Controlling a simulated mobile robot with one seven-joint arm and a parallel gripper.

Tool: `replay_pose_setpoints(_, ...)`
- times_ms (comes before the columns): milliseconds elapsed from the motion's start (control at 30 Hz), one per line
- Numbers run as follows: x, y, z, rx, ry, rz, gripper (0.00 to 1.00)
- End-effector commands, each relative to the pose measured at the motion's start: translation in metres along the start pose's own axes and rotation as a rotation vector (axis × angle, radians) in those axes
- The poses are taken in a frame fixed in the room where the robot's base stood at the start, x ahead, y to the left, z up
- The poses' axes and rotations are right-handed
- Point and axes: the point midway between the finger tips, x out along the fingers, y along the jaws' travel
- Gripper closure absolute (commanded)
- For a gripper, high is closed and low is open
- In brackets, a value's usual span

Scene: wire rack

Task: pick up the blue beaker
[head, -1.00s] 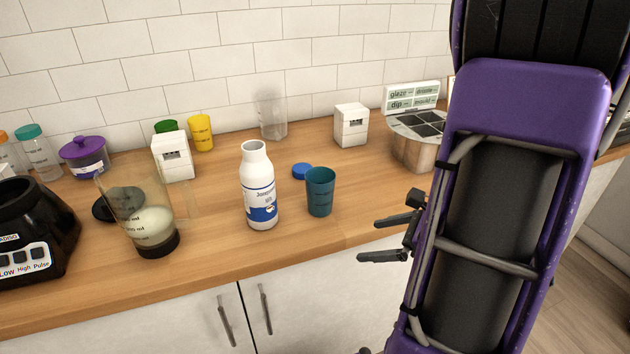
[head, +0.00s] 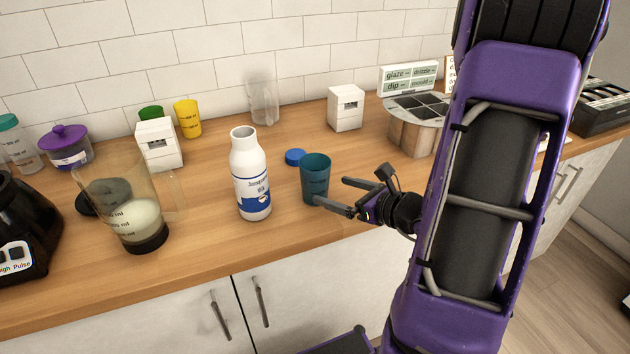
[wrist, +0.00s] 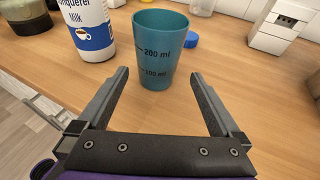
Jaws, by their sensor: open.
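The blue beaker (head: 315,180) is teal, with volume marks, and stands upright on the wooden counter. In the wrist view the beaker (wrist: 159,50) stands just beyond the fingertips, roughly centred between them. My gripper (head: 331,194) is open and empty, low over the counter at the beaker's right side. In the wrist view my gripper's fingers (wrist: 158,75) are spread wider than the beaker. In the head view one fingertip appears in front of the beaker's lower right edge; I cannot tell if it touches.
A white milk bottle (head: 251,180) stands close left of the beaker. A blue cap (head: 295,157) lies behind it. A blender jar (head: 135,215) is further left, a white box (head: 346,110) behind, and a wooden-sided container (head: 412,135) behind right. The counter's front strip is clear.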

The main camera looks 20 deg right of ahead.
Motion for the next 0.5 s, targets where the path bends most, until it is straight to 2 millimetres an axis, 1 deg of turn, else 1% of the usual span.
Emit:
replay_pose_setpoints(33, 0.007, 0.000, -0.001, 0.001, 0.001, 0.002, 0.00)
replay_pose_setpoints(100, 0.014, 0.000, -0.001, 0.001, 0.001, 0.002, 0.00)
replay_pose_setpoints(267, 0.023, 0.001, 0.000, 0.000, 0.001, 0.001, 0.00)
replay_pose_setpoints(500, 0.057, 0.005, 0.003, 0.000, 0.002, 0.002, 0.00)
